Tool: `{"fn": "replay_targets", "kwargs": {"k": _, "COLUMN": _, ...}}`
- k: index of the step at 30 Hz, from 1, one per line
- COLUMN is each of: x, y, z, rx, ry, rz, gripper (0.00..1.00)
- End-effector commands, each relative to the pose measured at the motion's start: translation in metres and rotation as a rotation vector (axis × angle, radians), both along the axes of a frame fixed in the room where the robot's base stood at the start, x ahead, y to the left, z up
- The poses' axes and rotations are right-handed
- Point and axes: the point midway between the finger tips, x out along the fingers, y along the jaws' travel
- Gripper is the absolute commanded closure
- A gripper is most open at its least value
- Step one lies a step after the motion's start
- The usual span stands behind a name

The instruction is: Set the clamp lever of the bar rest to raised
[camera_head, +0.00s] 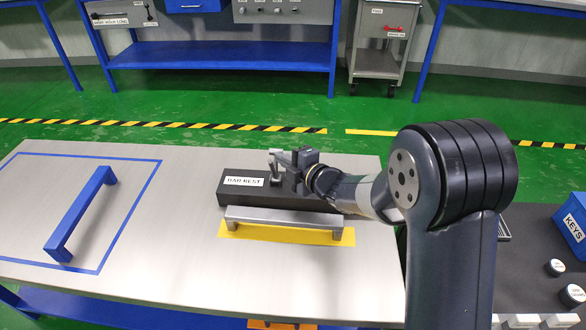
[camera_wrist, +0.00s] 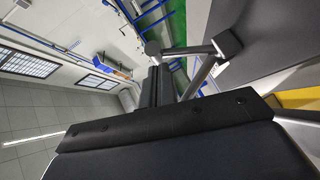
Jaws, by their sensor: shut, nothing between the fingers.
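The bar rest (camera_head: 225,195) is a long dark block with a white label, on the steel table. Its clamp lever (camera_head: 275,176) is a small grey metal piece standing up from the block's top, right of the label. In the wrist view the narrow dark fingers (camera_wrist: 160,85) are together and empty, just left of the rod. Whether they touch it, I cannot tell.
A grey bar handle (camera_head: 283,217) lies in front of the block, over a yellow patch (camera_head: 285,234). A blue bar handle (camera_head: 80,215) stands at left inside a blue outline. The table between them is clear. A blue KEYS box (camera_head: 572,222) is at far right.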

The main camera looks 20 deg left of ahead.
Motion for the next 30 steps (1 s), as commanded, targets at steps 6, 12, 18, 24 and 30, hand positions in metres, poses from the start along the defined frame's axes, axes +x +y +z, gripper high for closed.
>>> {"fn": "replay_targets", "kwargs": {"k": 6, "x": 0.002, "y": 0.005, "z": -0.002, "rx": -0.001, "ry": 0.001, "rz": 0.001, "gripper": 1.00}}
{"fn": "replay_targets", "kwargs": {"k": 12, "x": 0.002, "y": 0.005, "z": -0.001, "rx": -0.001, "ry": 0.000, "rz": 0.000, "gripper": 1.00}}
{"fn": "replay_targets", "kwargs": {"k": 18, "x": 0.013, "y": 0.008, "z": -0.007, "rx": -0.001, "ry": -0.001, "rz": -0.001, "gripper": 1.00}}
{"fn": "replay_targets", "kwargs": {"k": 24, "x": 0.020, "y": 0.010, "z": -0.005, "rx": 0.000, "ry": -0.001, "rz": -0.003, "gripper": 1.00}}
{"fn": "replay_targets", "kwargs": {"k": 30, "x": 0.021, "y": 0.009, "z": -0.005, "rx": 0.001, "ry": -0.001, "rz": -0.006, "gripper": 1.00}}
